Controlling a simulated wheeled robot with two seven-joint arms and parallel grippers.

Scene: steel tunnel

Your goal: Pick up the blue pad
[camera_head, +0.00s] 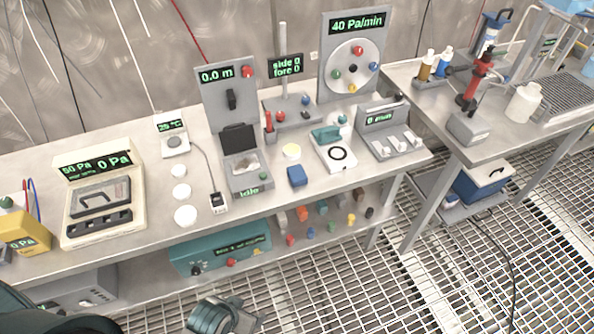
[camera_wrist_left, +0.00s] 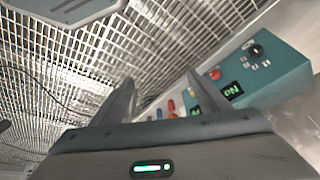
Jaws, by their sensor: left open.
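The blue pad (camera_head: 297,176) is a small blue block lying on the steel bench top, near its front edge, in the head view. My left gripper (camera_head: 225,316) is low at the bottom of the head view, in front of the bench and well apart from the pad. In the left wrist view its two fingers (camera_wrist_left: 163,92) are spread, with nothing between them. The pad is not visible in the left wrist view. My right gripper is not in view.
The bench (camera_head: 130,244) is crowded with instruments. A white tray with a black ring (camera_head: 333,153) lies right of the pad. White discs (camera_head: 185,215) lie to the left. A teal box (camera_head: 221,255) and small coloured pieces stand on the lower shelf. The floor is grating.

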